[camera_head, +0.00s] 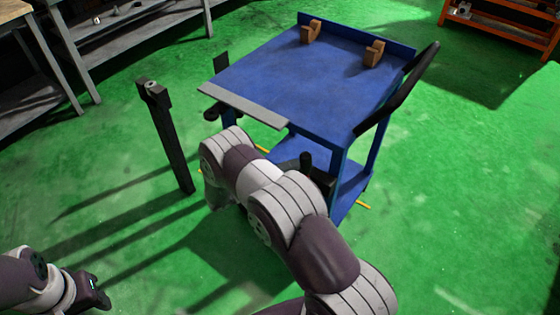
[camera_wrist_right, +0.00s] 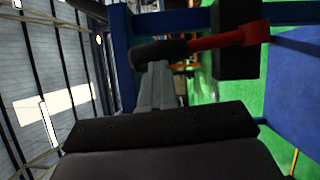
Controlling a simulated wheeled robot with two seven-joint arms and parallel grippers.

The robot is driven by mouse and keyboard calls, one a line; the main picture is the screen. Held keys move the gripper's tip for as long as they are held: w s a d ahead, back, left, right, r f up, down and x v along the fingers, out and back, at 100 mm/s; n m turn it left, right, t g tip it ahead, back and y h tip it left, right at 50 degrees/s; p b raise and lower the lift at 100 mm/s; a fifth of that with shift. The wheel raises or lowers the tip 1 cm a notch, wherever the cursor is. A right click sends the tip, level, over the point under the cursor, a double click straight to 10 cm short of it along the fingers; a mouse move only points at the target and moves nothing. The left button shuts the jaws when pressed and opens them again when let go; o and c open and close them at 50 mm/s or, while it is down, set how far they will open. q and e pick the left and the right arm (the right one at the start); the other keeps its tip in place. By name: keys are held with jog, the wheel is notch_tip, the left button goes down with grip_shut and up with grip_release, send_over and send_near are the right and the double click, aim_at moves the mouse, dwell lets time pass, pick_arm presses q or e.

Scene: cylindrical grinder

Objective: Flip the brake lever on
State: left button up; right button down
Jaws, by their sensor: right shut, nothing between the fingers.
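The brake lever, a red bar (camera_wrist_right: 228,38) with a black grip (camera_wrist_right: 158,52), shows in the right wrist view, running sideways from a black block on a blue frame. My right gripper (camera_wrist_right: 155,72) is shut and empty, its grey fingertips right at the black grip; whether they touch it I cannot tell. In the head view my right arm reaches to the front of the blue cart (camera_head: 300,85), and I cannot make out the lever or the right fingertips clearly. My left gripper (camera_head: 95,293) is at the lower left, away from the cart; its jaw state is unclear.
The cart carries two brown notched blocks (camera_head: 374,53) and a grey plate (camera_head: 243,104) along its front edge. A black push handle (camera_head: 412,80) rises on its right. A dark post (camera_head: 168,135) stands left of it. Green floor is open at right.

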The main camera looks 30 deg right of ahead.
jog(key=s+d+m+y+p, duration=0.2)
jog(key=s+d+m+p, duration=0.1)
jog(key=s+p, duration=0.3)
jog(key=shift+s+r+m+t+y+p, duration=0.3)
jog(key=shift+s+m, duration=0.2)
jog(key=shift+m, duration=0.4)
jog(key=shift+f, duration=0.1)
